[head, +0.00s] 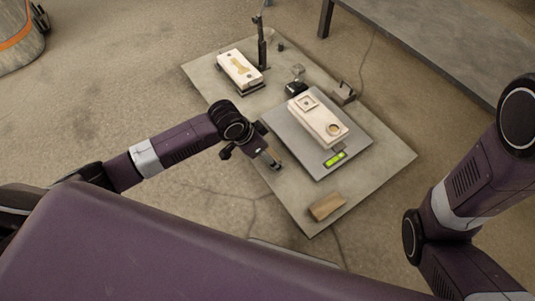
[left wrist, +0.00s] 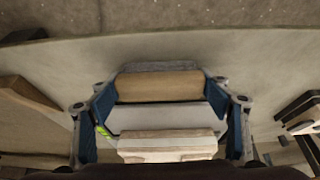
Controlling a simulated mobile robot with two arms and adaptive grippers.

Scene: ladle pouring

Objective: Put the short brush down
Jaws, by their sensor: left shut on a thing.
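My left gripper (head: 268,159) is over the left front part of the grey board, just left of the scale. In the left wrist view, its two blue-padded fingers (left wrist: 160,101) stand on either side of the short brush (left wrist: 160,86) and are shut on it. The brush shows as a pale wooden body with a grey strip along its far side. In the head view the brush is mostly hidden by the gripper. Whether it touches the board is not clear. My right arm is at the right edge, and its gripper is out of view.
A grey scale (head: 359,142) with a green display carries a pale mould block (head: 320,119). A wooden block (head: 326,206) lies at the board's front. Another pale block (head: 240,68) and a black stand (head: 262,48) are at the back. The board (head: 385,165) is bare on the right.

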